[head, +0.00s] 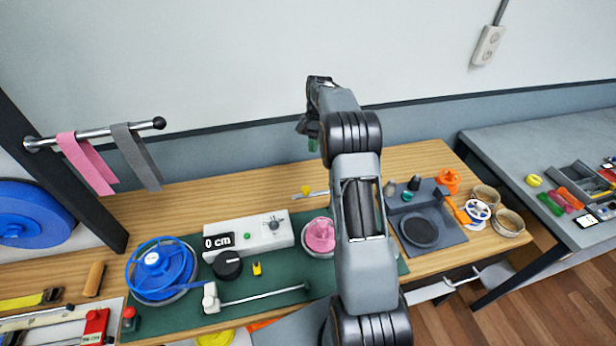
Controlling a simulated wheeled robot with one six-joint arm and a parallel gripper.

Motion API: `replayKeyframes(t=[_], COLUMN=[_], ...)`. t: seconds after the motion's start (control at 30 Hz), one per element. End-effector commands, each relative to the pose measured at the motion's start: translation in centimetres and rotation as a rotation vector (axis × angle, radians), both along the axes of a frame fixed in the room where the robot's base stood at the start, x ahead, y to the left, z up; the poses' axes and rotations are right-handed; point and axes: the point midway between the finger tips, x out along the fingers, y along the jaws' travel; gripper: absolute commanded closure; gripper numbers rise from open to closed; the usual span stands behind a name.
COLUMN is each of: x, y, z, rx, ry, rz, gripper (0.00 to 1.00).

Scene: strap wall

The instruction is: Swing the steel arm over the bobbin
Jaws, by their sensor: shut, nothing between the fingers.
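The steel arm (262,296) is a thin bright rod on the green mat. Its left end sits in a pale pivot block (211,299), and its dark-tipped right end points right. A pink bobbin (319,236) sits on a pale round base behind the rod's right end, partly hidden by my arm. The rod lies in front of the bobbin, apart from it. A blue reel (160,270) with a spoked handle stands at the left of the mat. My gripper (308,130) is shut and empty, high near the wall, well away from the rod; its fingertips are small and partly hidden.
A white box (248,238) with a "0 cm" display and a black knob (228,265) stand behind the rod. A peg rail (95,132) holds pink and grey straps at left. A grey tray (425,225) and tape rolls are at right. My arm crosses the bench middle.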

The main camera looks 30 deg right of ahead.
Motion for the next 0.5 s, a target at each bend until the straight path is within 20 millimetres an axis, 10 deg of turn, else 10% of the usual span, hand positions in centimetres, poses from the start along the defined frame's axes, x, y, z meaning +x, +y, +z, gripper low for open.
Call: replayKeyframes(t=[0.5], x=[-2.7], y=[2.5], z=[-7.9], rx=[-0.001], ry=[-0.002], rz=[0.003], gripper=[1.00])
